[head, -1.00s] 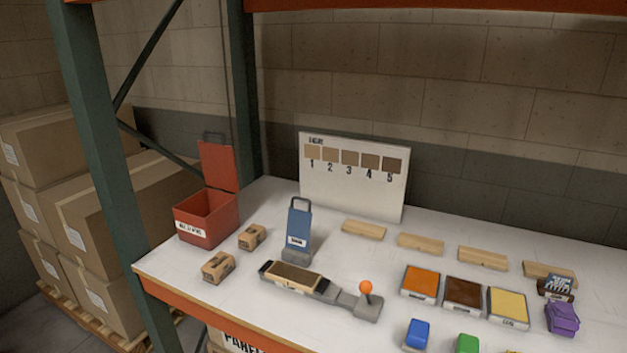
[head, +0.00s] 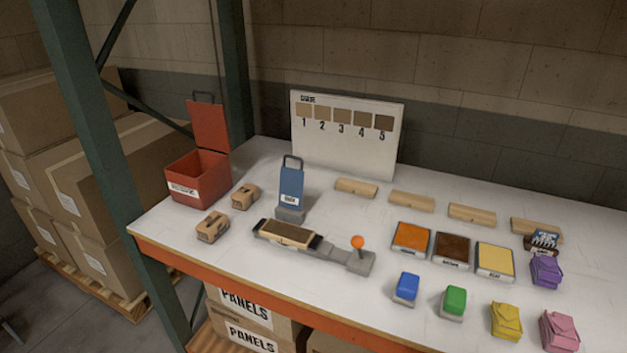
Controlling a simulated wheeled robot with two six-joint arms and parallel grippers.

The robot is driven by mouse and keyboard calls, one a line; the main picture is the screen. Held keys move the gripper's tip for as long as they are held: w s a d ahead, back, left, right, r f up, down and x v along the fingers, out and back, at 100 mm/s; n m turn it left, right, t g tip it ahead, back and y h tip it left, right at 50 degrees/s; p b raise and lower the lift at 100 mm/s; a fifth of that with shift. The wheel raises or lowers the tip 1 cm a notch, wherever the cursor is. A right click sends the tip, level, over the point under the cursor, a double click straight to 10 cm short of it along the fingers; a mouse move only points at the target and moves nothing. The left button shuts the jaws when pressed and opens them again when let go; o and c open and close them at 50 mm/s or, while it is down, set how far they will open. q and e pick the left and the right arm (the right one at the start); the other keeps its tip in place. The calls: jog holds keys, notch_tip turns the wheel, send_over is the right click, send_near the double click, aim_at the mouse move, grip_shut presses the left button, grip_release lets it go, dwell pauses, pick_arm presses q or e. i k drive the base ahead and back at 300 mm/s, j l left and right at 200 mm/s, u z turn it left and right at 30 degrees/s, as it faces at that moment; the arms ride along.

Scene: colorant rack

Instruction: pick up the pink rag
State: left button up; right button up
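The pink rag (head: 559,331) is a folded cloth on the white worktop near its front right, close to the bottom edge of the head view. A yellow rag (head: 506,320) lies just left of it, and a purple rag (head: 546,271) lies behind it. Neither of my grippers shows in the head view. Nothing covers the pink rag.
Orange (head: 411,238), brown (head: 453,249) and yellow (head: 494,261) pads sit behind a blue block (head: 406,288) and a green block (head: 454,302). A dark brush (head: 542,243) is near the purple rag. A red bin (head: 197,179) and a green post (head: 90,150) stand left.

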aim_at(558, 331)
jog(key=z, duration=1.45)
